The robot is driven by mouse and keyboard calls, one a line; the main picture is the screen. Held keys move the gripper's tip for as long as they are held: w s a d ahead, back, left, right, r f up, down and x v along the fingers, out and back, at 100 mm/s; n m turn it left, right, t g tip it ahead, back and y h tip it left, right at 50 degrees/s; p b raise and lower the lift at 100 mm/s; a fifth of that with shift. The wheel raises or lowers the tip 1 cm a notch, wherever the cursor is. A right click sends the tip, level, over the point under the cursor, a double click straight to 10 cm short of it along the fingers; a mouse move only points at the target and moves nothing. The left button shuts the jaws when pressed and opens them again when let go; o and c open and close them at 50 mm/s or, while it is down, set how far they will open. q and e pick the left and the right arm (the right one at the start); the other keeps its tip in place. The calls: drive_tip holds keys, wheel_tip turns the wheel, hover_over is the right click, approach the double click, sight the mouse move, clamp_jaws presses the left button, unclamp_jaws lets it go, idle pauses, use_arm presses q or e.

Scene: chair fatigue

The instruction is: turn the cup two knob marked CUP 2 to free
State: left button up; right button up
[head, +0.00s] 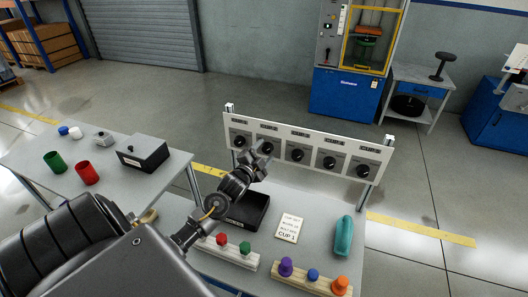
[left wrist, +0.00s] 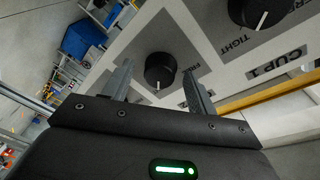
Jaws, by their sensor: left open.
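The white knob panel (head: 312,137) has a row of black knobs; its small labels are unreadable in the head view. My left gripper (head: 262,153) is open at the panel, near the second knob from the left (head: 267,148). In the left wrist view, a black knob (left wrist: 160,70) lies between the tips of my left gripper (left wrist: 157,74); I cannot tell whether they touch it. Its white pointer aims down in the picture, with FREE printed to its right. Its cup label is hidden. Another knob (left wrist: 251,10), at upper right, has the label CUP 1 below it. My right gripper is out of view.
Below the panel are a black tray (head: 247,212), a card (head: 289,227) reading CUP 1, a teal object (head: 344,236) and wooden strips (head: 312,277) with coloured knobs. A side table (head: 60,140) at left holds green and red cups. Open floor lies behind.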

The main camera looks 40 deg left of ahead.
use_arm(q)
drive_tip(key=c, duration=1)
drive_tip(key=shift+n, duration=0.3)
drive_tip(key=n, duration=0.3)
drive_tip(key=shift+n, duration=0.3)
drive_tip(key=n+t+y+p, duration=0.1)
drive_tip(key=n, duration=0.4)
drive_tip(key=shift+f, duration=0.15)
drive_tip(key=n+y, duration=0.1)
drive_tip(key=n, duration=0.4)
drive_tip(key=shift+w+d, duration=0.1)
drive_tip(key=n+y+p, duration=0.1)
drive_tip(key=n, duration=0.4)
drive_tip(key=shift+d, duration=0.1)
drive_tip(key=shift+n, duration=0.4)
